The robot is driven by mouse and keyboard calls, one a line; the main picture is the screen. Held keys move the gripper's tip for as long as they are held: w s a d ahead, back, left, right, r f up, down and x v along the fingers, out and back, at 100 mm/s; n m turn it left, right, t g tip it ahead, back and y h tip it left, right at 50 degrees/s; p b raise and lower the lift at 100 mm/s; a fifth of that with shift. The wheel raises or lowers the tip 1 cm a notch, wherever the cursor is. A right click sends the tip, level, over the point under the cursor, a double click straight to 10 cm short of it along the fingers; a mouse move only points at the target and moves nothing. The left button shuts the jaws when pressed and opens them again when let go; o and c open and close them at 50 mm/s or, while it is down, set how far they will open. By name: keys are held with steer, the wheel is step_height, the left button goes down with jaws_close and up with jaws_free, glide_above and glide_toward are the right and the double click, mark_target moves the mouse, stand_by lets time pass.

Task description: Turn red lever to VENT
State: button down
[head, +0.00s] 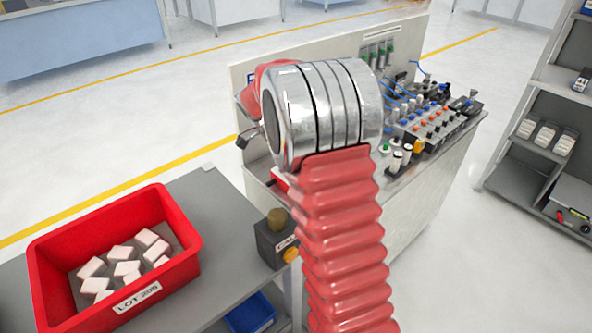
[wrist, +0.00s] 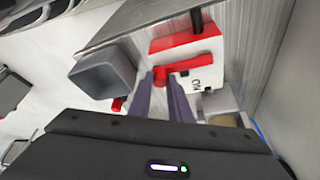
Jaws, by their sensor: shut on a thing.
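In the wrist view, a red lever (wrist: 190,63) sits on a white block (wrist: 207,80) with a red top, which is fixed near a grey metal surface. Its arm lies roughly across the picture. The block's face carries the letters ON, turned on their side; I cannot see a VENT label. My gripper (wrist: 165,80) has its two dark fingers close together, shut on the left end of the lever. In the head view my red-sleeved arm hides the lever and the fingers.
A grey open box (wrist: 103,72) is close left of the fingers. In the head view, the bench panel (head: 408,42) carries valves and blue tubes. A red bin (head: 185,258) of pale blocks and a dark button box (head: 272,245) stand at left. Shelves (head: 515,165) are right.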

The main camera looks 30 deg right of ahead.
steer(key=c, duration=1.6)
jaws_free()
steer(key=shift+c, duration=0.2)
steer(key=shift+a+r, duration=0.1)
steer(key=v, duration=1.3)
steer(key=shift+w+r, duration=0.2)
steer(key=shift+r, duration=0.05)
